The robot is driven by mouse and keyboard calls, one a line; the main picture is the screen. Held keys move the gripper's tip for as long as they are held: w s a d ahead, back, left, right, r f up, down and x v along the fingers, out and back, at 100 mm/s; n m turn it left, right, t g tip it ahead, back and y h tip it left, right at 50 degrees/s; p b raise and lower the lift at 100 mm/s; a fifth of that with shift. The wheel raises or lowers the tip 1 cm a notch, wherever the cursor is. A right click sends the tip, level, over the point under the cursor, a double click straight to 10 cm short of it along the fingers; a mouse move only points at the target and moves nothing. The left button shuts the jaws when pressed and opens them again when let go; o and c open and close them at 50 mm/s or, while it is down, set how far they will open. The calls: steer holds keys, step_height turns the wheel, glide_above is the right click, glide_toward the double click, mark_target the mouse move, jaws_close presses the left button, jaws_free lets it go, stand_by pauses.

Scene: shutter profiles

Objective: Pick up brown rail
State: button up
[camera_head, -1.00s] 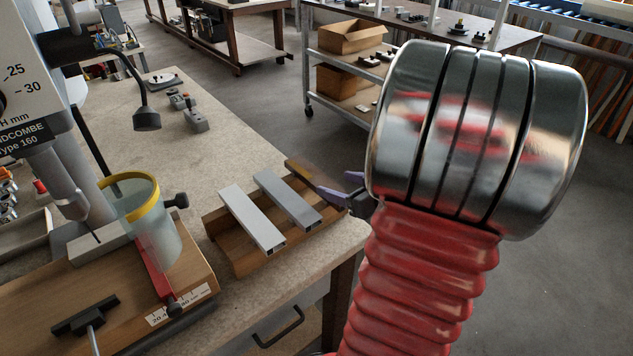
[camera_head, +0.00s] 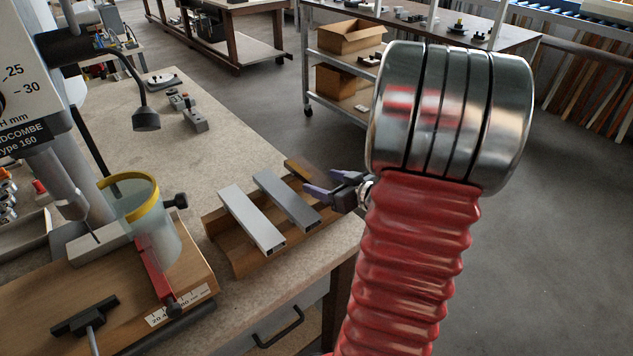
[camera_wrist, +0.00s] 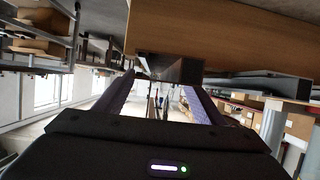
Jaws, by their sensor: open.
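The brown rail (camera_head: 299,170) lies at the right end of the wooden tray in the head view, its near part hidden behind my gripper. My gripper (camera_head: 323,188) is open, with purple fingers at the tray's right edge, close to the brown rail. Whether they touch it I cannot tell. In the wrist view my gripper's fingers (camera_wrist: 155,95) stand apart, with a dark rail end (camera_wrist: 170,68) above and between them; which rail it is I cannot tell.
A white rail (camera_head: 250,218) and a grey rail (camera_head: 286,200) lie left of the brown rail on the wooden tray (camera_head: 243,263). A glass guard with a yellow rim (camera_head: 150,215) and a drill press stand further left. The bench edge is close.

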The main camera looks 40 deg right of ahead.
mark_target(322, 182)
steer(key=shift+x, duration=0.9)
steer(key=shift+c, duration=0.2)
steer(key=c, duration=1.1)
steer(key=shift+c, duration=0.2)
step_height(322, 182, up, 10)
steer(key=shift+s, duration=0.1)
stand_by(0.6)
